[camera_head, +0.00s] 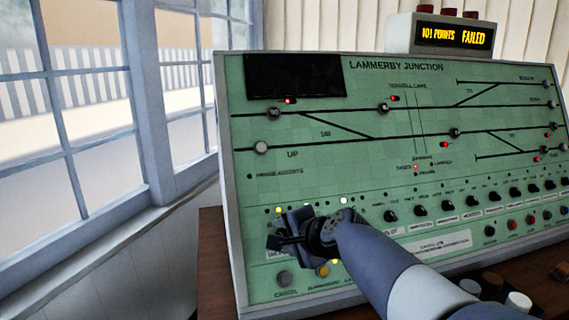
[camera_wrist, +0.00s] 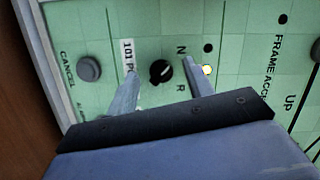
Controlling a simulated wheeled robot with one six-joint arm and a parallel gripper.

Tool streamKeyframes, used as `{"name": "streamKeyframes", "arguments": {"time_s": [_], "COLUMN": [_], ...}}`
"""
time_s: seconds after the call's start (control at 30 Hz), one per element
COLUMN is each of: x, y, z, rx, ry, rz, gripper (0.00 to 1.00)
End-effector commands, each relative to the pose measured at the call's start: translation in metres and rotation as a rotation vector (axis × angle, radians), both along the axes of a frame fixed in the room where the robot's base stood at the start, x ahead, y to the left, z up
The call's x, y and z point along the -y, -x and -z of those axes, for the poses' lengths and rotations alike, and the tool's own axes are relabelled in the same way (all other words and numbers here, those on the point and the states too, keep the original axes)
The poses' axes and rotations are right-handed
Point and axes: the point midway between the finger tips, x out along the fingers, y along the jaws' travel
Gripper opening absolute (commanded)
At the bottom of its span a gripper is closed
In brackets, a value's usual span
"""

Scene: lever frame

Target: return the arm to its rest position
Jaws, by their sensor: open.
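My gripper (camera_head: 290,238) is in front of the lower left of the green signalling panel (camera_head: 290,180). In the wrist view my gripper (camera_wrist: 160,76) is open, its two fingers on either side of a black rotary knob (camera_wrist: 161,72). The knob sits between a white label reading "101 P…" (camera_wrist: 128,56) and the letters N and R. I cannot tell whether a finger touches the knob or the panel. A small light (camera_wrist: 207,70) glows beside the right finger. My arm (camera_head: 385,260) reaches in from the lower right and hides part of the panel.
A display box (camera_head: 453,36) on top of the panel reads "101 POINTS FAILED". A row of black knobs (camera_head: 448,206) runs to the right. A grey cancel button (camera_head: 284,278) is below my gripper. Windows (camera_head: 70,110) stand to the left. The panel rests on a brown desk (camera_head: 213,270).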

Motion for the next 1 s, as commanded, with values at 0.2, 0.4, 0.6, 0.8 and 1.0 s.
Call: {"name": "streamKeyframes", "arguments": {"time_s": [0.2, 0.4, 0.6, 0.8, 1.0], "x": [0.0005, 0.0002, -0.0001, -0.0007, -0.0005], "y": [0.0009, 0.0014, 0.0017, 0.0022, 0.0019], "z": [0.0034, 0.0040, 0.0038, 0.0033, 0.0027], "rx": [-0.065, -0.124, -0.179, -0.219, -0.234], "ry": [-0.242, -0.460, -0.665, -0.810, -0.870], "rz": [0.133, 0.253, 0.366, 0.445, 0.478], "gripper": [0.49, 0.49, 0.49, 0.49, 0.49]}}
